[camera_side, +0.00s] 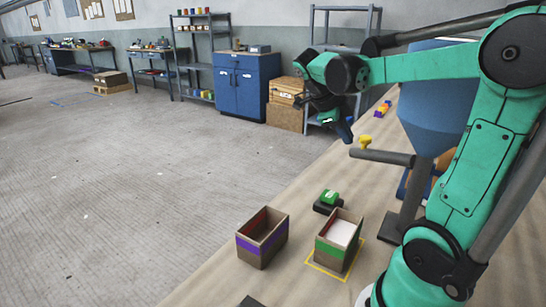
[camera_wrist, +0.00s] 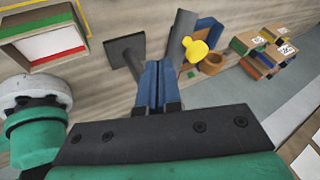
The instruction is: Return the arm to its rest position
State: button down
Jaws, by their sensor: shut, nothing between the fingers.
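My gripper (camera_side: 346,132) hangs in the air above the table, out to the left of the blue hopper and above the yellow valve handle (camera_side: 365,142). Its blue fingers are together with nothing between them. The wrist view shows the shut fingers (camera_wrist: 155,84) in the middle, above the table. The yellow handle (camera_wrist: 197,51) appears just right of the fingertips there, apart from them as far as I can tell. My arm is raised and reaches left from its base at the right of the side view.
The blue hopper (camera_side: 435,92) stands close to my arm. A purple-banded box (camera_side: 250,250) and a green-banded box (camera_side: 332,257) with white contents stand on the table, near a green-topped block (camera_side: 330,196). Coloured boxes (camera_wrist: 262,65) sit at the wrist view's right.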

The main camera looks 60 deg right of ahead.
jog(key=w+d+v, duration=0.1)
jog(key=v, duration=0.7)
jog(key=w+a+f+n+t+y, duration=0.1)
jog(key=a+f+n+t+y, duration=0.1)
jog(key=a+n, duration=0.4)
jog(key=a+f+n+t+y, duration=0.1)
jog(key=a+f+n+t, duration=0.4)
jog(key=n, duration=1.1)
jog(key=w+a+f+n+t+y, duration=0.1)
jog(key=a+f+n+t+y, duration=0.1)
jog(key=a+f+n+t, duration=0.2)
jog(key=a+n, duration=0.3)
jog(key=n, duration=0.5)
jog(key=shift+w+a+f+y, duration=0.3)
jog(key=shift+w+a, duration=0.05)
jog(key=shift+w, duration=0.05)
